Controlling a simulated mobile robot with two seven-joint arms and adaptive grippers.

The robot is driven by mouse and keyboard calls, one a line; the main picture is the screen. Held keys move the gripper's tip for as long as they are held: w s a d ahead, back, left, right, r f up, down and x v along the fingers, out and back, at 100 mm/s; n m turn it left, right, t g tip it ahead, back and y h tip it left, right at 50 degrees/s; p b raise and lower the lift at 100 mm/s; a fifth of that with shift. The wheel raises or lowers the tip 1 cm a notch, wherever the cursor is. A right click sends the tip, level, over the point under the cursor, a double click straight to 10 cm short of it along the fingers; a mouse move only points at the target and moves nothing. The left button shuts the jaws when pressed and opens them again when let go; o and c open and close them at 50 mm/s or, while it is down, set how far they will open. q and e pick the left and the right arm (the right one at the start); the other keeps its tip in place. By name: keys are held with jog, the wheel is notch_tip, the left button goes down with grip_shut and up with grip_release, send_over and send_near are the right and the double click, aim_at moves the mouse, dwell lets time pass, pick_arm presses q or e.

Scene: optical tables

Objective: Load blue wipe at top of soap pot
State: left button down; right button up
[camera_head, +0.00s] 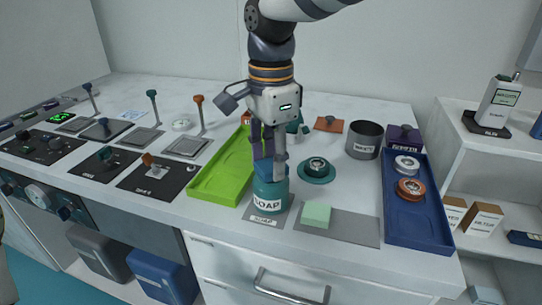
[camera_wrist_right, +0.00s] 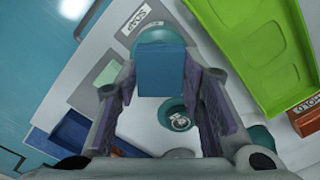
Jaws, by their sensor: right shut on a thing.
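The teal soap pot (camera_head: 270,192), labelled SOAP, stands at the front edge of the table on a grey label plate (camera_head: 264,219). My right gripper (camera_head: 269,160) points down just above the pot and is shut on the blue wipe (camera_head: 262,168). In the right wrist view the blue wipe (camera_wrist_right: 161,70) sits between the two fingertips (camera_wrist_right: 160,78), with the pot's round rim (camera_wrist_right: 156,37) showing behind it. The wipe is at the pot's top; whether it touches the pot I cannot tell. My left gripper is not in view.
A green tray (camera_head: 208,183) lies left of the pot. A pale green wipe (camera_head: 316,214) lies on a grey mat (camera_head: 350,228) to the right. A teal dish (camera_head: 317,170), a grey cup (camera_head: 365,141) and a blue tray (camera_head: 416,231) stand farther right.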

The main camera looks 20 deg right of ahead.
aim_at(271, 164)
jog(key=shift+r, duration=3.5)
